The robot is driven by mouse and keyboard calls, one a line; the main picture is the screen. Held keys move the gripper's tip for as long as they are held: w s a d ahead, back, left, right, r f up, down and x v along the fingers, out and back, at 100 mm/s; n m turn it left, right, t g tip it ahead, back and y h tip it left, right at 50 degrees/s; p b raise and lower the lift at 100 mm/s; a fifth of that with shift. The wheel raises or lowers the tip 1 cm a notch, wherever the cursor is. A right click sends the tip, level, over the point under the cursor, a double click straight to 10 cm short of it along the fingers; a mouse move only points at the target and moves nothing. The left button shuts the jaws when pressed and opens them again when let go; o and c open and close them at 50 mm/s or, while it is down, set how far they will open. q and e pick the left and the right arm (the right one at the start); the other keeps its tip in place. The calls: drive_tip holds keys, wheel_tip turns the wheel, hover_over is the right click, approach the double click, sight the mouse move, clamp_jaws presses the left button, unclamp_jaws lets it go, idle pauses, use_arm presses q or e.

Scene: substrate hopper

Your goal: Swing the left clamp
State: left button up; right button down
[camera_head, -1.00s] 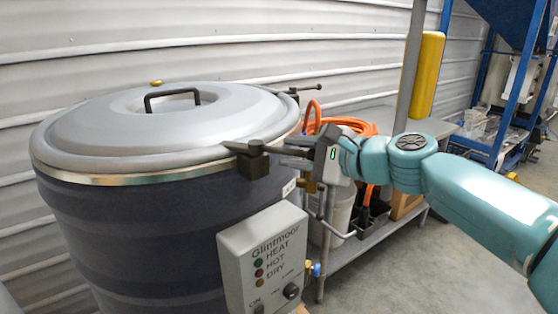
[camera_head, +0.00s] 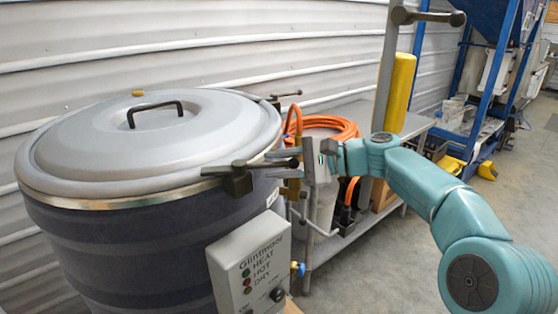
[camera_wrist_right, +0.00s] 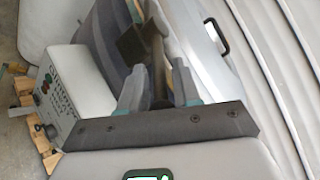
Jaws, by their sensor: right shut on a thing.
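A dark metal clamp (camera_head: 237,181) sits on the right front rim of a large drum with a grey lid (camera_head: 105,150). Its bar handle (camera_head: 262,163) points right, out past the rim. My right gripper (camera_head: 288,158) is at the handle's outer end, with its fingers on either side of it. In the right wrist view the clamp handle (camera_wrist_right: 157,55) runs between the two fingers of my right gripper (camera_wrist_right: 158,88), and they are shut on it. A second clamp (camera_head: 287,95) is on the far rim. My left gripper is not in view.
A control box (camera_head: 250,265) with lamps and knobs hangs on the drum below the clamp. A bench (camera_head: 415,125) with a coiled orange hose (camera_head: 335,127) stands behind my right gripper. A corrugated wall closes the back.

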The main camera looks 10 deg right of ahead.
drive_tip(key=c, duration=1.1)
unclamp_jaws()
drive_tip(key=b+v, duration=0.1)
drive_tip(key=v, duration=1.5)
drive_tip(key=shift+s+d+r, duration=0.1)
drive_tip(key=shift+d+r, duration=0.05)
